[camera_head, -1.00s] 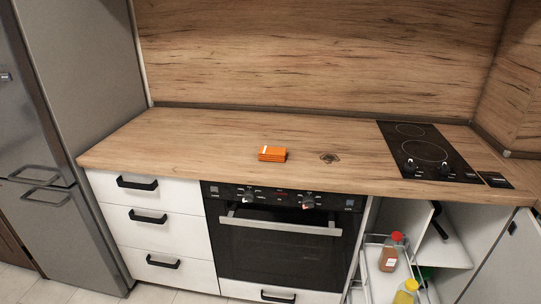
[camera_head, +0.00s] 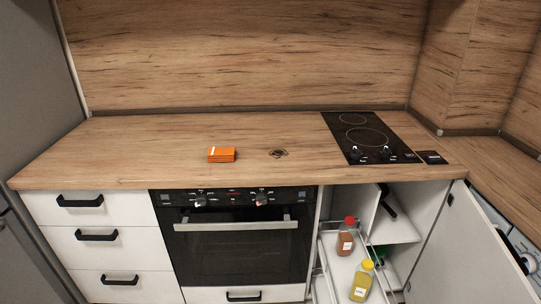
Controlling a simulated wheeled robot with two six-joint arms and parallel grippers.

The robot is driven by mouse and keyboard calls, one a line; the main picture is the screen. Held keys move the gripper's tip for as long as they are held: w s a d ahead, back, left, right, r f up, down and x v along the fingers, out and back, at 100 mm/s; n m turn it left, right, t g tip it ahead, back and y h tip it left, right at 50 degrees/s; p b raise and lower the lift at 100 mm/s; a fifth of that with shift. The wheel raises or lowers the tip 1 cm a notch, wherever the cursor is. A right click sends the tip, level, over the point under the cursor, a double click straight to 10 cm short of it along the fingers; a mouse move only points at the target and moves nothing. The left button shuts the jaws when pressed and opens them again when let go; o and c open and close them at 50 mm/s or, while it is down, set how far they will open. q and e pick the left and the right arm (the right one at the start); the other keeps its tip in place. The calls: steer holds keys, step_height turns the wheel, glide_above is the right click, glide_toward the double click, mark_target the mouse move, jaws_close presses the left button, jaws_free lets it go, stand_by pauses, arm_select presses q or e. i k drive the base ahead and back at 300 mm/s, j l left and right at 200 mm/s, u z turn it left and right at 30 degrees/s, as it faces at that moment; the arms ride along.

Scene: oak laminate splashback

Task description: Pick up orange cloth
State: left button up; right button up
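The orange cloth (camera_head: 222,155) lies folded in a small flat block on the wooden countertop (camera_head: 120,150), above the oven and left of the hob. A small white label shows on its left part. Neither of my grippers is in the head view, and nothing touches the cloth.
A black hob (camera_head: 368,138) is set into the counter on the right. Below, an oven (camera_head: 235,245) stands beside white drawers (camera_head: 95,210). A pulled-out rack (camera_head: 335,265) holds a red-capped bottle (camera_head: 346,238) and a yellow bottle (camera_head: 362,280). A cabinet door (camera_head: 470,250) stands open at right.

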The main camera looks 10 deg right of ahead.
mark_target(214, 154)
steer(key=i+j, duration=0.5)
steer(key=i+j+u, duration=0.15)
steer(key=i+j, duration=0.3)
steer(key=i, duration=0.15)
